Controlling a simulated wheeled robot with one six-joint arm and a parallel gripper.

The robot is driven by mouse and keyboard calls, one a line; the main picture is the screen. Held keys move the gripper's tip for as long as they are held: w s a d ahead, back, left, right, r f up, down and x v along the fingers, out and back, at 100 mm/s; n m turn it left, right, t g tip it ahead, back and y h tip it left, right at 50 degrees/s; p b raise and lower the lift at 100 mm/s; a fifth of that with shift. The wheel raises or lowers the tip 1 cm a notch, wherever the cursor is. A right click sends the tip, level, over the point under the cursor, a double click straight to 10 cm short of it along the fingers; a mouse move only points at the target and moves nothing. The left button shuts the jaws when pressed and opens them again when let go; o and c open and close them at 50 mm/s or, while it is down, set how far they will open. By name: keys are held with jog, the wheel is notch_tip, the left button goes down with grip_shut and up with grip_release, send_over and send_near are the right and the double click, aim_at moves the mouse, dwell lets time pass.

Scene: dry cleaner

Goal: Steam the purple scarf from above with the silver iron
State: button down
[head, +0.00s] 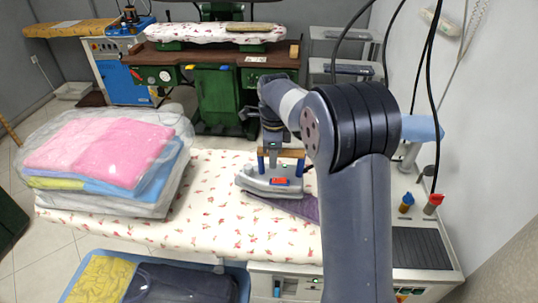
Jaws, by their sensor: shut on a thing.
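My gripper (270,152) is shut on the silver iron (263,187), gripping it by its upper handle. The iron is grey with a red patch on its side and points to the left. It is over the purple scarf (300,207), which lies on the floral ironing board (215,225). The scarf shows below and to the right of the iron. My arm hides the scarf's right end. I cannot tell whether the iron's sole touches the scarf or hangs just above it.
A stack of folded, plastic-wrapped clothes (105,160) stands on the board's left. A blue bin (245,275) with dark and yellow cloth sits below the front edge. A green press (215,85) stands behind. Dark cables hang at the right. The board's front middle is clear.

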jog(key=shift+s+d+b, duration=1.2)
jog(key=shift+s+d, duration=3.35)
jog(key=shift+d, duration=2.5)
jog(key=shift+r+p, duration=2.3)
jog(key=shift+r, duration=0.5)
